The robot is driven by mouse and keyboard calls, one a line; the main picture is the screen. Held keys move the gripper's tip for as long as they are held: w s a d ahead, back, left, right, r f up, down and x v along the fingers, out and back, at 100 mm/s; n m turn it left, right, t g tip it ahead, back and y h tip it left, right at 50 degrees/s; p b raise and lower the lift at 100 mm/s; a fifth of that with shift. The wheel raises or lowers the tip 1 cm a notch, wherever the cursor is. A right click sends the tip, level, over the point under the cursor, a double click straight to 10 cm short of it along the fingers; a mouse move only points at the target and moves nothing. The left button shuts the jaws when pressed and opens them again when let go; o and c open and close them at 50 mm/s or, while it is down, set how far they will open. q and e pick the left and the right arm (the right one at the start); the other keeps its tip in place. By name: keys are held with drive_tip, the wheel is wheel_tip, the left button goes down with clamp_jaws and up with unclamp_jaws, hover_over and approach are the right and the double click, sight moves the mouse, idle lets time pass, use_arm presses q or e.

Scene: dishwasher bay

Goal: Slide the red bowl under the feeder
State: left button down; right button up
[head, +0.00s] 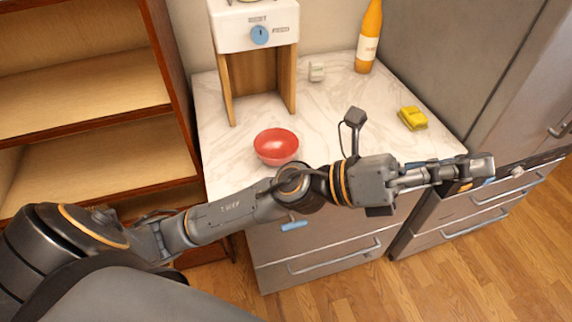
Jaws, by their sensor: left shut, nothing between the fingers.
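The red bowl (276,146) sits upright on the marble counter, in front of the feeder and a little to its right. The feeder (254,30) is a white box with a blue dial, standing on two wooden side panels with an open space beneath it. My left arm reaches across the front of the counter from the left. My left gripper (488,166) is shut and empty, to the right of the bowl and well apart from it, past the counter's front right edge. My right gripper is not in view.
An orange bottle (369,40), a small pale object (316,71) and a yellow sponge (412,118) stand on the counter (335,110). A wooden shelf (80,95) is at the left, and a grey cabinet at the right. The counter between bowl and feeder looks clear.

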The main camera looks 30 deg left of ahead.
use_arm(q)
drive_tip(key=s+f+m+g+y, duration=0.4)
drive_tip(key=f+m+g+y, duration=0.55)
drive_tip(key=f+m, duration=0.65)
drive_tip(key=w+a+f+m+t+y, duration=0.2)
drive_tip(key=w+a+f+y, duration=0.25)
drive_tip(key=a, duration=0.35)
drive_tip(key=w+a+f+m+t+y, duration=0.1)
drive_tip(key=w+a+f+y, duration=0.2)
drive_tip(key=a+y, duration=0.4)
drive_tip(key=w+a+r+t+y, duration=0.1)
drive_tip(key=a+y, duration=0.1)
drive_tip(key=a, duration=0.4)
drive_tip(key=w+a+r+y, duration=0.1)
drive_tip(key=w+a+y, duration=0.1)
drive_tip(key=a, duration=0.4)
drive_tip(key=p+x, duration=0.3)
drive_tip(key=x, duration=0.6)
drive_tip(key=shift+d+f, duration=0.1)
drive_tip(key=shift+w+a+p, duration=0.75)
drive_tip(key=shift+w+a, duration=0.1)
drive_tip(key=shift+a, duration=0.05)
drive_tip(key=shift+w+a+f, duration=0.2)
drive_tip(key=shift+w+a, duration=0.35)
drive_tip(key=shift+a, duration=0.05)
